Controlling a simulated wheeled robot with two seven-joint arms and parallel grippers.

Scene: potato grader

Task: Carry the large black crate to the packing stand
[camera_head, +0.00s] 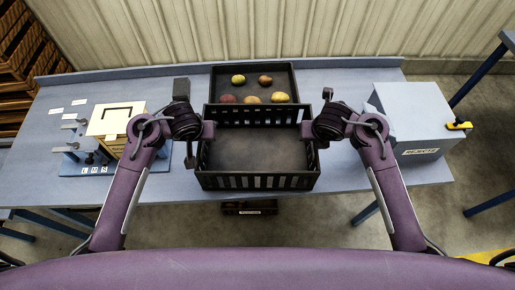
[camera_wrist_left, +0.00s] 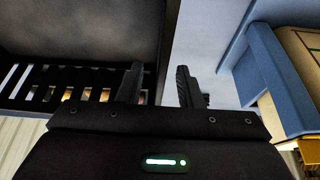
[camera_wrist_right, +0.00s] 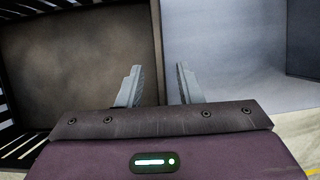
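The large black crate (camera_head: 258,183) stands at the front middle of the blue-grey table, upright, with slotted walls and an empty floor. My left gripper (camera_head: 202,131) is at its left wall. In the left wrist view, its fingers (camera_wrist_left: 160,80) are apart, one over the inside of the crate and one outside. My right gripper (camera_head: 314,131) is at the right wall. In the right wrist view, its fingers (camera_wrist_right: 157,82) are also apart on either side of the wall. A stand with blue legs (camera_head: 484,72) is partly in view at the far right; I cannot tell if it is the packing stand.
A black tray (camera_head: 220,76) with several potatoes sits behind the crate. A grey box marked REJECTS (camera_head: 415,120) is on the right, a wooden box on a blue fixture (camera_head: 85,165) on the left. Wooden crates (camera_head: 30,70) are stacked at far left. Floor shows between table and stand.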

